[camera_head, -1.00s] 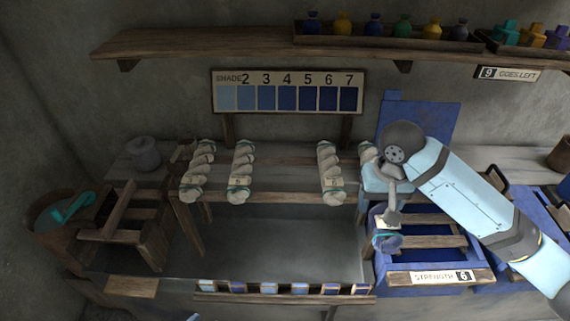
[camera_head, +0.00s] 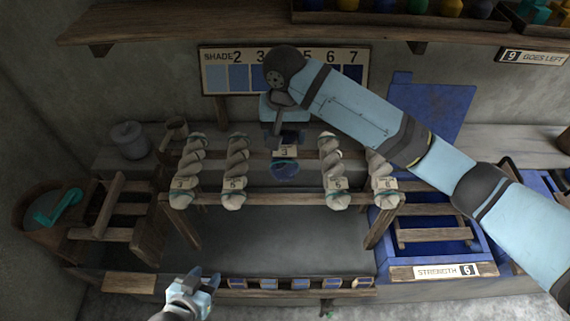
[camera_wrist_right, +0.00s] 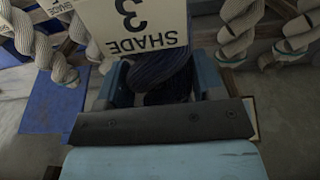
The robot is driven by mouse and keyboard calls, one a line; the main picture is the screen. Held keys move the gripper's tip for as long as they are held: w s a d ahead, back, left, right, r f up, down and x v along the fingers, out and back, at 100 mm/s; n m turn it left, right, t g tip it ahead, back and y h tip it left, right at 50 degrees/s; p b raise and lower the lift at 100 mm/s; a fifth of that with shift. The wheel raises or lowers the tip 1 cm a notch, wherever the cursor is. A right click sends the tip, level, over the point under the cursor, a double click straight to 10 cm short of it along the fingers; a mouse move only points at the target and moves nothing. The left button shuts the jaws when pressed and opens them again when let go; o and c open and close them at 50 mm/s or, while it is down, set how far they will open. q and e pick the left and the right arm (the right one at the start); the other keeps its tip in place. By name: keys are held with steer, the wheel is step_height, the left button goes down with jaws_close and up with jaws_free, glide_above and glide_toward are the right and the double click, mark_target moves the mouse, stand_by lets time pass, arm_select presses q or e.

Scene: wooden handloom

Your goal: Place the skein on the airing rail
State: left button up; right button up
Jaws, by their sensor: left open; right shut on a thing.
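A dark blue skein (camera_head: 285,169) with a tag reading 3 is in my right gripper (camera_head: 285,146). The gripper is shut on it and holds it over the airing rail (camera_head: 262,199), in the gap between the pale skeins. In the right wrist view the dark skein (camera_wrist_right: 165,76) sits between the fingers, and its white tag (camera_wrist_right: 135,25) reads SHADE 3. Whether the skein touches the rail cannot be told. My left gripper (camera_head: 206,280) is open and empty in front of the rail, low in the head view.
Pale twisted skeins (camera_head: 237,172) (camera_head: 333,172) hang on the rail either side of the gap. The shade board (camera_head: 222,80) stands behind, partly covered by my right arm. A blue vat (camera_head: 385,245) marked STRENGTH 6 is right; a wooden tub (camera_head: 35,212) is left.

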step_height(320, 180, down, 12)
steer(key=shift+r+p, duration=0.25)
steer(key=shift+p, duration=0.1)
steer(key=o, duration=1)
steer(key=shift+w+f, duration=0.1)
steer(key=shift+f, duration=0.05)
step_height(320, 180, up, 12)
steer(key=shift+r+b, duration=0.15)
steer(key=shift+b, duration=0.45)
